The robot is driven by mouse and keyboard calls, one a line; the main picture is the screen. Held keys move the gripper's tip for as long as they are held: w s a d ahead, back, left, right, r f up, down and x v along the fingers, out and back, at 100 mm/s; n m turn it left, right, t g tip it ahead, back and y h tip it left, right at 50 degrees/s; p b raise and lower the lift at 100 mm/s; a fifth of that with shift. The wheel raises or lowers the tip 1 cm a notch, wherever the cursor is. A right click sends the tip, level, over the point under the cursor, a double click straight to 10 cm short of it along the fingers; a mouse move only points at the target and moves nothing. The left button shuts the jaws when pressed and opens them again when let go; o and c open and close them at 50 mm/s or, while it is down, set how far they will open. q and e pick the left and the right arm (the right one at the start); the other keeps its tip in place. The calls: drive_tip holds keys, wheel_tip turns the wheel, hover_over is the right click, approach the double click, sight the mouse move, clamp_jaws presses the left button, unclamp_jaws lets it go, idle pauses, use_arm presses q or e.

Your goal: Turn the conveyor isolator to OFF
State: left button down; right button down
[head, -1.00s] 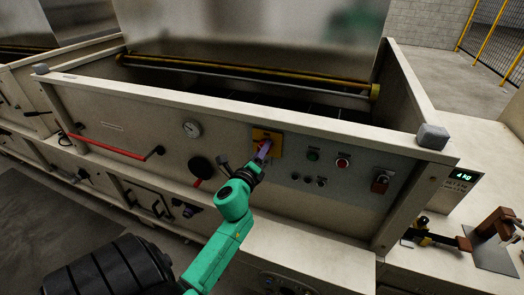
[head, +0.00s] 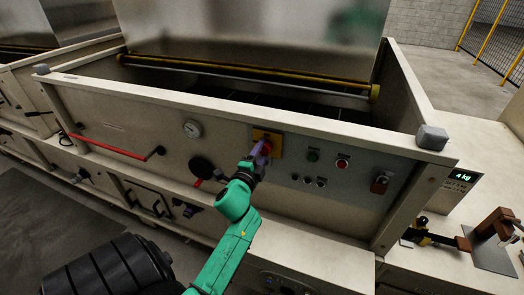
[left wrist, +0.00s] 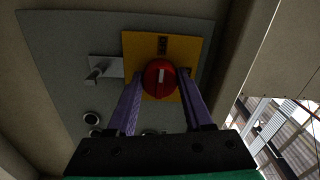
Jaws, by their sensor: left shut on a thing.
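The conveyor isolator is a red rotary knob (head: 266,146) on a yellow plate (head: 275,138) on the hopper's front panel. My left gripper (head: 261,148), with purple fingers, is at the knob and partly covers it. In the left wrist view the red knob (left wrist: 158,78) sits between the two fingers (left wrist: 161,90), one on each side, and the gripper is shut on it. The knob's white mark points nearly straight up the picture, toward a small dark label (left wrist: 162,45) on the yellow plate; its lettering is too small to read. My right gripper is not in view.
Right of the isolator are a green button (head: 313,156), a red button (head: 343,163), small black knobs (head: 308,181) and a red-and-dark switch (head: 380,183). Left are a gauge (head: 192,129), a black disc (head: 201,167) and a red bar (head: 108,146). A grey bracket (left wrist: 103,70) flanks the plate.

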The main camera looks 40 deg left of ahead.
use_arm(q)
drive_tip(key=shift+n, duration=0.3)
drive_tip(key=shift+c, duration=1.5)
unclamp_jaws()
drive_tip(key=shift+f, duration=0.1)
